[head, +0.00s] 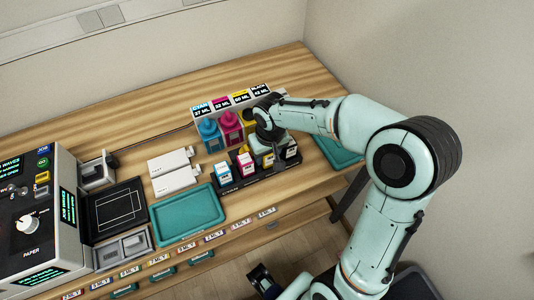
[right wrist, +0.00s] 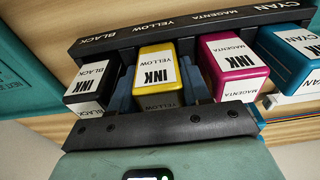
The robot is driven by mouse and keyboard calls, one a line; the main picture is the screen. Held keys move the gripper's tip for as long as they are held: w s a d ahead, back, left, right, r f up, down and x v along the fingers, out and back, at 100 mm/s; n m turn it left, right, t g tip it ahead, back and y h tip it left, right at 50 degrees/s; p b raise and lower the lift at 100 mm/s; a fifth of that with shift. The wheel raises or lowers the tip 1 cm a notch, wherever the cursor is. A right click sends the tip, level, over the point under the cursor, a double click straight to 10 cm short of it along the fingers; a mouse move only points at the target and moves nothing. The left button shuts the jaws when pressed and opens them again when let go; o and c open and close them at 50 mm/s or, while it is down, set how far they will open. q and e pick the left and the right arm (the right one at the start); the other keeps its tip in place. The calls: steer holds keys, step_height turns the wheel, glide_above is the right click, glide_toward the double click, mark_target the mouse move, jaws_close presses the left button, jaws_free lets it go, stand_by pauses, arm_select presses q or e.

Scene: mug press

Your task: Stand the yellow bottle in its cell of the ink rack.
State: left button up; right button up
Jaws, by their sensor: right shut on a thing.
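The yellow bottle (right wrist: 157,72), boxy with a white INK YELLOW label, is in the yellow place of the black ink rack (right wrist: 108,41), between black and magenta. It looks upright and in line with its neighbours; whether its base touches the cell floor is hidden. My right gripper (right wrist: 160,94) is shut on it, with a blue-grey finger at each side. In the head view my right gripper (head: 266,146) is over the rack (head: 240,186) and hides most of the yellow bottle.
Black (right wrist: 90,88), magenta (right wrist: 236,68) and cyan (right wrist: 292,52) boxes stand close beside in the rack. Taller cyan (head: 210,134) and magenta (head: 230,126) bottles stand behind. A teal tray (head: 188,216) lies left of the rack; a printer (head: 35,225) is farther left.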

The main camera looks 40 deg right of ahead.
steer(key=shift+f, duration=0.15)
steer(key=o, duration=0.9)
steer(key=shift+r, duration=0.45)
steer(key=r, duration=0.3)
steer(key=s+r+p, duration=0.1)
steer(key=r, duration=0.3)
steer(key=r+p, duration=0.1)
steer(key=r, duration=0.3)
steer(key=shift+s+a+r, duration=0.2)
steer(key=shift+a, duration=0.05)
